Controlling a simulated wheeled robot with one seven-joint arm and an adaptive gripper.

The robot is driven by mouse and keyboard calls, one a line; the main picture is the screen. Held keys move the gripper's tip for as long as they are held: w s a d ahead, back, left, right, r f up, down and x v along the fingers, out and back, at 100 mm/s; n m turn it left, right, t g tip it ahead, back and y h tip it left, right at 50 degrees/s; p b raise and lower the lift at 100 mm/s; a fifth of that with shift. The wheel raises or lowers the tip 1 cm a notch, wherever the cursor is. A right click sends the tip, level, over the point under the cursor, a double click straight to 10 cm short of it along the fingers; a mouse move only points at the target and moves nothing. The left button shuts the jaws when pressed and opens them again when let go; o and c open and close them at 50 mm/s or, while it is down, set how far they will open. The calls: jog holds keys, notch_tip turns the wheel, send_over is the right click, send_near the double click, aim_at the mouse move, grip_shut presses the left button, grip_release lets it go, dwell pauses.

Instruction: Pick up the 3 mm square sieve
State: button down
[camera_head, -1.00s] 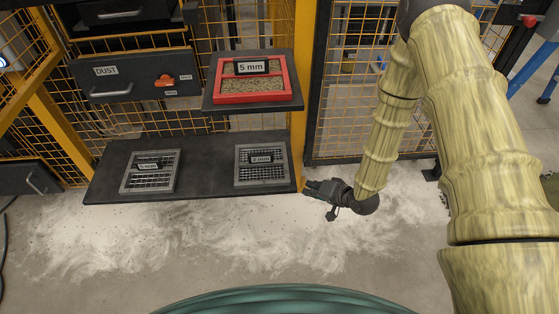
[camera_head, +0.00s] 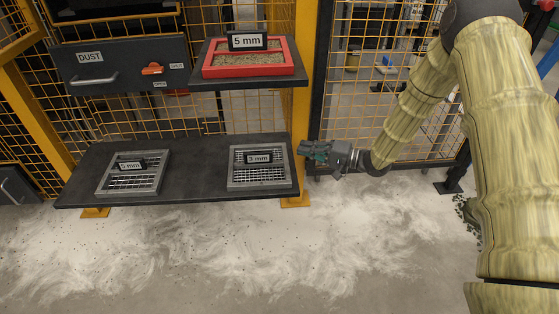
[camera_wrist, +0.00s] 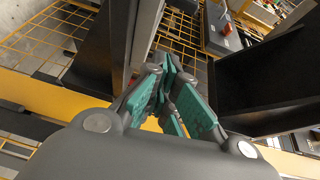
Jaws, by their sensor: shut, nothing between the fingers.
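The 3 mm square sieve (camera_head: 238,178) is a grey metal frame with a mesh and a black "3 mm" label. It lies flat at the right end of the lower dark shelf (camera_head: 198,160). My gripper (camera_head: 306,153) is just right of that shelf's right end, beside the yellow post, apart from the sieve and pointing left. In the wrist view my gripper's teal-padded fingers (camera_wrist: 170,88) are shut with nothing between them. The sieve cannot be made out in the wrist view.
A similar grey sieve (camera_head: 103,187) lies at the lower shelf's left. A red "5 mm" sieve (camera_head: 289,68) sits on the upper shelf (camera_head: 240,82). A yellow post (camera_head: 305,115) stands near my gripper. A dust drawer (camera_head: 120,72) is at left. White powder (camera_head: 190,245) covers the floor.

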aim_at(278, 148)
jog(key=shift+n+g+y, duration=0.3)
jog(key=shift+g+y, duration=0.3)
jog(key=shift+g, duration=0.2)
jog(key=b+x, duration=0.2)
jog(key=x, duration=0.1)
jog(key=b+x, duration=0.2)
jog(key=x, duration=0.1)
jog(key=w+b+x, duration=0.1)
jog(key=b+x, duration=0.1)
jog(key=x, duration=0.1)
jog(key=shift+d+r, duration=0.1)
jog(key=shift+r, duration=0.1)
jog(key=shift+s+a+b, duration=0.1)
jog(key=shift+a+b, duration=0.15)
jog(key=shift+b, duration=0.25)
jog(key=shift+s+r+b, duration=0.2)
jog(key=shift+s+b, duration=0.75)
jog(key=shift+s, duration=0.9)
